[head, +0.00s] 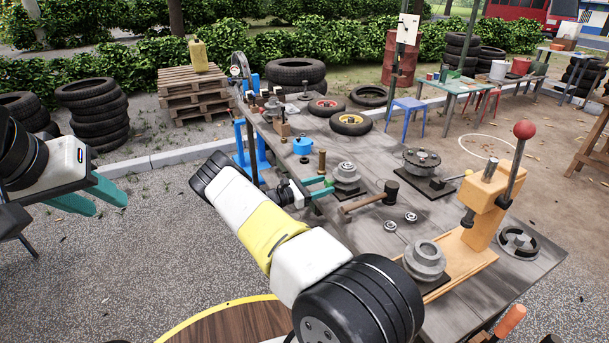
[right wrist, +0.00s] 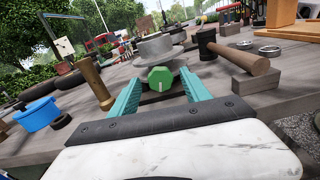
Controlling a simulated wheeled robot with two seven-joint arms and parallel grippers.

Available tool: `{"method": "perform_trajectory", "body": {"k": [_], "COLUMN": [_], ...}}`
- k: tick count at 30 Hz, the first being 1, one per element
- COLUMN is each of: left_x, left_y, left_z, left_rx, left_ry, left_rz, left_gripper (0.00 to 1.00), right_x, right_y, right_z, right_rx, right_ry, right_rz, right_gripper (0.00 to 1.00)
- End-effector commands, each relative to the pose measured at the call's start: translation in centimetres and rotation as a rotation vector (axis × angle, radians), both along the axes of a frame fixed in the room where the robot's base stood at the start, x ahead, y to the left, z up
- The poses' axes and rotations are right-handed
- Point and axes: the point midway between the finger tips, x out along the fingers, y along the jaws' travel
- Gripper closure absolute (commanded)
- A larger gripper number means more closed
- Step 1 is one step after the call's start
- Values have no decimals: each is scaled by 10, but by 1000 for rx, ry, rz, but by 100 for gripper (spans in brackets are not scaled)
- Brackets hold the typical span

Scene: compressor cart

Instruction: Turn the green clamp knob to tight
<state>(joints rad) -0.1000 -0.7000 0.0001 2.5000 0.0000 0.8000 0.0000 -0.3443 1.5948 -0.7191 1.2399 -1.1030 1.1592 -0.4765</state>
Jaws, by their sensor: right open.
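The green clamp knob (right wrist: 160,79) faces my camera in the right wrist view, with a short pale mark on its face. It sits at the front of a grey stepped metal part (right wrist: 158,50), which also shows on the bench in the head view (head: 346,173). My right gripper (head: 325,187) is open, its teal fingers on either side of the knob in the right wrist view; I cannot tell whether they touch it. In the head view I cannot make out the knob near the fingers. My left gripper (head: 108,205) is open and empty, off the bench at the far left.
An orange press (head: 485,205) stands at the bench's right end.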

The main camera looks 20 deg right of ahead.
Motion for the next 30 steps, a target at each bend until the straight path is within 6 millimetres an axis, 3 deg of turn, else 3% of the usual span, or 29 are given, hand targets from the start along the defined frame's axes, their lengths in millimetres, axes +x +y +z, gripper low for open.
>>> {"method": "perform_trajectory", "body": {"k": [10,19,30], "left_x": [0,0,0], "left_y": [0,0,0], "left_z": [0,0,0], "left_rx": [0,0,0], "left_ry": [0,0,0], "left_rz": [0,0,0], "left_gripper": [64,64,64], "right_x": [0,0,0], "right_y": [-6,-6,-6], "right_z": [0,0,0], "right_rx": [1,1,4], "right_ry": [-1,-1,-55], "right_rz": [0,0,0], "right_gripper": [45,100,100]}}
